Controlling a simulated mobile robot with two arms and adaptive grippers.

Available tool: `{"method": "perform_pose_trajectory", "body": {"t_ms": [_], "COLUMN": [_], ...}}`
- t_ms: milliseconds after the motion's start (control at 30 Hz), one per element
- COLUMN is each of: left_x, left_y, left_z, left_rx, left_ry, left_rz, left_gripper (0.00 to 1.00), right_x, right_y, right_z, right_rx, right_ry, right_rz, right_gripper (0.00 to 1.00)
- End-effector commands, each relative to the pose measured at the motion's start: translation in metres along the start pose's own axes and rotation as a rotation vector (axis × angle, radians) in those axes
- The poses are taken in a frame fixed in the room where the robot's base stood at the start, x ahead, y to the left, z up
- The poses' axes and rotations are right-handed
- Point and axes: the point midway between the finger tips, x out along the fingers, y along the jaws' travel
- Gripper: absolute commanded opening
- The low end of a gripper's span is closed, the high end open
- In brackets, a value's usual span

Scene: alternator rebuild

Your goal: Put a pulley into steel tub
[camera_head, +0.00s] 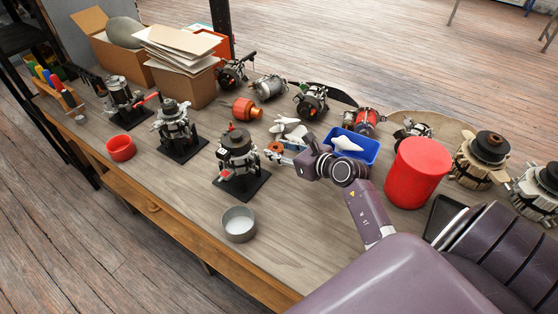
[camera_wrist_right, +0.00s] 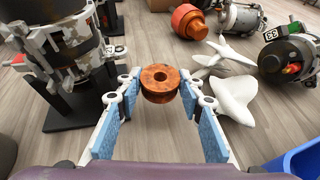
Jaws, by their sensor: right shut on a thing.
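A small brown, copper-coloured pulley (camera_wrist_right: 160,84) with a grooved rim sits between the fingertips of my right gripper (camera_wrist_right: 161,88). The gripper is shut on it and holds it over the wooden table. In the head view the pulley (camera_head: 277,146) shows small at the fingers of my right gripper (camera_head: 276,152), right of a dark stand with an alternator. The steel tub (camera_head: 238,237), a round grey open dish, stands near the table's front edge, in front of that stand. No pulley shows inside it. My left gripper is not in view.
A blue bin (camera_head: 369,155), a red cylinder (camera_head: 416,172) and white fan-like parts (camera_wrist_right: 236,96) are close by. A red bowl (camera_head: 121,148) stands left. The table right of the tub is clear.

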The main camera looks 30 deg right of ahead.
Motion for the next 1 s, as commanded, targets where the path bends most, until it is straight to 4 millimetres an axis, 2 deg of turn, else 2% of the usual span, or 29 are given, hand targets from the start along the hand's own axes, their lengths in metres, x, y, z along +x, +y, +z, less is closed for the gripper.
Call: {"method": "perform_pose_trajectory", "body": {"t_ms": [333,767,800,867,1000], "left_x": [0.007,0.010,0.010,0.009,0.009], "left_y": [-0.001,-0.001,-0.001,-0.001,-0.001], "left_z": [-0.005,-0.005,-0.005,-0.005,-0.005], "left_rx": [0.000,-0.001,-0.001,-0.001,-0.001], "left_ry": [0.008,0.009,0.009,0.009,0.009], "left_rz": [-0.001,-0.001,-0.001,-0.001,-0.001], "left_gripper": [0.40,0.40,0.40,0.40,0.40], "right_x": [0.017,0.019,0.019,0.019,0.019], "right_y": [-0.001,-0.001,0.000,0.000,0.000], "right_z": [-0.039,-0.045,-0.046,-0.046,-0.046], "right_rx": [0.001,-0.002,-0.002,-0.001,-0.001], "right_ry": [-0.001,-0.002,0.000,0.000,0.000], "right_rz": [-0.001,-0.001,0.000,0.000,-0.001], "right_gripper": [0.05,0.05,0.36,0.42,0.42]}}
